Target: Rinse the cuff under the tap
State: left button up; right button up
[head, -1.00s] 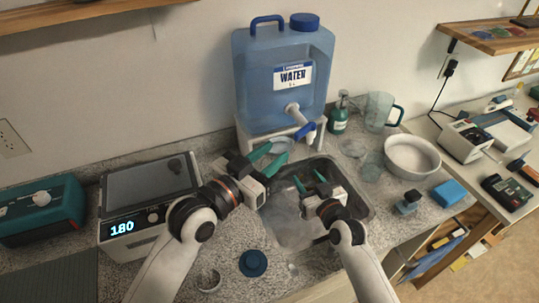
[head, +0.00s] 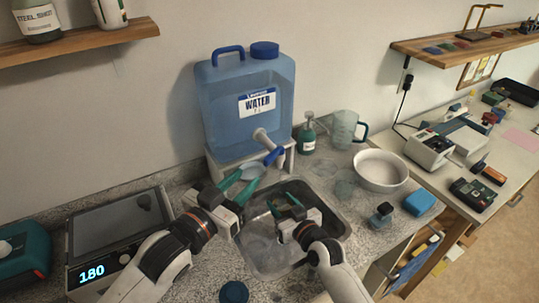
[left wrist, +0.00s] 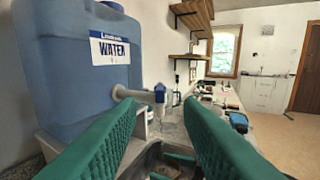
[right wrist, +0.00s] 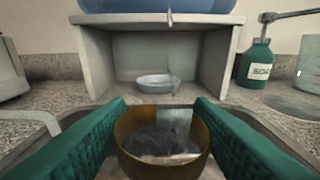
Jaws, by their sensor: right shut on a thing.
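The cuff (right wrist: 201,132) is a brass-coloured open ring, held upright between the green fingers of my right gripper (right wrist: 160,143). In the head view my right gripper (head: 287,205) is over the metal sink (head: 270,262). The cuff is hard to make out there. The tap (head: 262,138) has a white spout and a blue handle (head: 274,156), and sticks out of the blue water tank (head: 232,100). My left gripper (head: 240,186) is open and empty, left of and below the tap. In the left wrist view the tap (left wrist: 140,95) shows beyond its spread fingers.
The tank stands on a white stand (right wrist: 98,65) with a small dish (right wrist: 157,83) under it. A soap bottle (head: 307,135), a jug (head: 343,130) and a white bowl (head: 381,172) stand right of the tap. A scale reading 180 (head: 90,272) is at left.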

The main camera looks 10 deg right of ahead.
aim_at(279, 147)
pick_arm(q)
jog(key=x, duration=1.2)
jog(key=shift+f, duration=0.1)
jog(key=shift+a, duration=0.1)
